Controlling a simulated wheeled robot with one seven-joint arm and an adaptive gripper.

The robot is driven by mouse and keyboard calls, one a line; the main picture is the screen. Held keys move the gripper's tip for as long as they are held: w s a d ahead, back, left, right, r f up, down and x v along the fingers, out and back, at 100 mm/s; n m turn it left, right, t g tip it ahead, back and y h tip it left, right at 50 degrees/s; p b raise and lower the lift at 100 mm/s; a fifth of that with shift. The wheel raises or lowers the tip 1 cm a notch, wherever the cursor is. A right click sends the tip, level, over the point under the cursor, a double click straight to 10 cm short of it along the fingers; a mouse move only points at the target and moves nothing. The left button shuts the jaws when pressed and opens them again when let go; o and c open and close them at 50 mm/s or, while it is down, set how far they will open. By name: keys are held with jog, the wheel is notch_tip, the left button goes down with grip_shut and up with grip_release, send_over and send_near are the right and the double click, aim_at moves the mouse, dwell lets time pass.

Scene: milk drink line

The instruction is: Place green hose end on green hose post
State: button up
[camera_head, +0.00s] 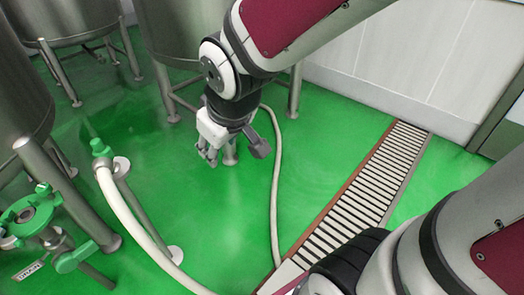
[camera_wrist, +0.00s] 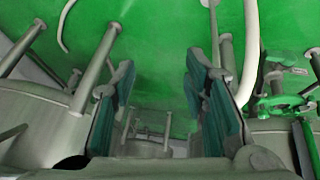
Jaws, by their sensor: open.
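The green hose end (camera_head: 99,147) sits at the upper end of a white hose (camera_head: 125,212) in the head view. It is beside the round top of a metal post (camera_head: 122,167), apparently the hose post; I cannot tell whether the end is seated on it. My gripper (camera_head: 232,152) hangs to the right of the hose end, clear of it, open and empty. In the wrist view the two fingers (camera_wrist: 160,95) stand apart with nothing between them. The white hose (camera_wrist: 250,50) shows there right of the fingers; its green end cannot be made out.
A green valve (camera_head: 28,215) and steel tank (camera_head: 18,100) stand at the left. More tanks (camera_head: 185,30) with legs are behind. Another white hose (camera_head: 276,180) lies on the green floor, left of the drain grate (camera_head: 365,185). Floor between post and gripper is mostly clear.

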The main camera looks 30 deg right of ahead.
jog(key=s+d+r+m+g, duration=0.1)
jog(key=s+r+g, duration=0.1)
jog(key=s, duration=0.9)
jog(key=s+d+r+m+g, duration=0.2)
jog(key=s+r+g, duration=0.1)
jog(key=s, duration=0.9)
jog(key=shift+s+r+m, duration=0.15)
jog(key=shift+s+m, duration=0.05)
jog(key=shift+m, duration=0.1)
notch_tip(320, 180, up, 30)
jog(key=t+p, duration=0.3)
jog(key=p, duration=2.5)
jog(key=shift+d+r+t+p, duration=0.2)
jog(key=shift+d+t+p, duration=0.1)
jog(key=shift+d, duration=0.05)
jog(key=shift+c, duration=0.6)
jog(key=shift+c, duration=0.3)
